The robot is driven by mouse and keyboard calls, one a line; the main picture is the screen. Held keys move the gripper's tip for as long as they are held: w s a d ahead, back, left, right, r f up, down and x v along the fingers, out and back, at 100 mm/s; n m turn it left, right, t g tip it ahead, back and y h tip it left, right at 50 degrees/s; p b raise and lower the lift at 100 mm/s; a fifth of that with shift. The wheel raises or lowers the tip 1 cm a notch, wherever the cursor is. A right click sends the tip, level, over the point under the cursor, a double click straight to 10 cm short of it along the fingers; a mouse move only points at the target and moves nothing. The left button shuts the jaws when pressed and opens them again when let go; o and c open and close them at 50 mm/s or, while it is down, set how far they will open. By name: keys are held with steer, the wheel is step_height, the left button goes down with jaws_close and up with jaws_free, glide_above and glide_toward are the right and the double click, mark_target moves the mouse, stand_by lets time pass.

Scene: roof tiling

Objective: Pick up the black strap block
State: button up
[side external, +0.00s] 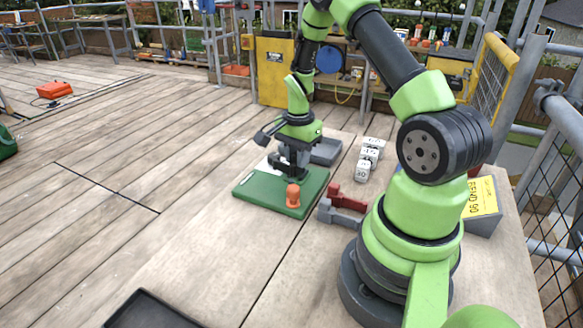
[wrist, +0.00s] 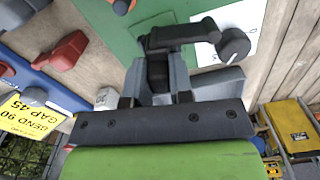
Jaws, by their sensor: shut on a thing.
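My gripper (side external: 291,165) is over the green board (side external: 247,191), pointing down. Its jaws are shut on a dark block, which I take as the black strap block (wrist: 158,72), seen between the grey fingers in the wrist view. A dark arm with a round grey knob (wrist: 233,46) extends beyond the fingers there, over the board and a white sheet (wrist: 240,18). I cannot tell whether the block touches the board. An orange knob (side external: 293,195) stands at the board's near corner.
Red and grey blocks (side external: 345,203) stand right of the board. White numbered blocks (side external: 370,152) and a grey tray (side external: 326,152) lie behind. A yellow sign (side external: 482,197) reads BEND 90. A black tray (side external: 150,312) lies at the bottom. The deck's left is mostly clear.

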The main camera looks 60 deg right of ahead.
steer(key=shift+r, duration=1.75)
